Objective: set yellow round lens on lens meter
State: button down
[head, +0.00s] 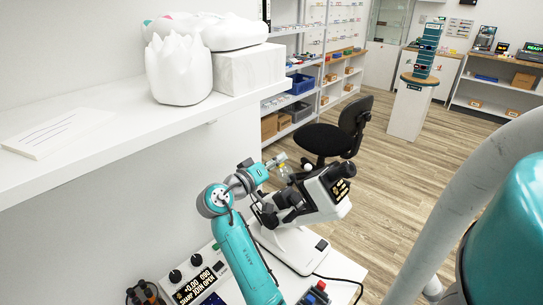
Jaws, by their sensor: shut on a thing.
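The lens meter (312,203) is a white tilted instrument with black parts and a lit display at its upper right. It stands on the white counter at the lower middle of the head view. My gripper (279,166) is at the end of the teal arm, just above and left of the lens meter's head. It is shut on a small pale yellow thing (284,173), which looks like the yellow round lens. The lens is tiny here and partly hidden by the fingers. It appears apart from the lens meter.
A control box with dials and a display (190,283) stands left of my arm. A small red-topped device (315,294) is at the counter's front. A black chair (335,135) is behind the lens meter.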

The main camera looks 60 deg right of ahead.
aim_at(288, 181)
jog(key=shift+s+a+f, duration=0.2)
jog(key=shift+s+f, duration=0.5)
jog(key=shift+f, duration=0.2)
jog(key=shift+s+a+f, duration=0.2)
jog(key=shift+s+f, duration=0.5)
jog(key=shift+f, duration=0.25)
jog(key=shift+s+a+f, duration=0.2)
jog(key=shift+s+f, duration=0.5)
jog(key=shift+f, duration=0.2)
jog(key=shift+s+a+f, duration=0.1)
jog(key=shift+s+f, duration=0.15)
jog(key=shift+f, duration=0.25)
jog(key=c, duration=1.1)
grip_release()
jog(key=shift+a, duration=0.1)
jog(key=v, duration=1.1)
jog(key=shift+a, duration=0.4)
jog(key=shift+f, duration=0.1)
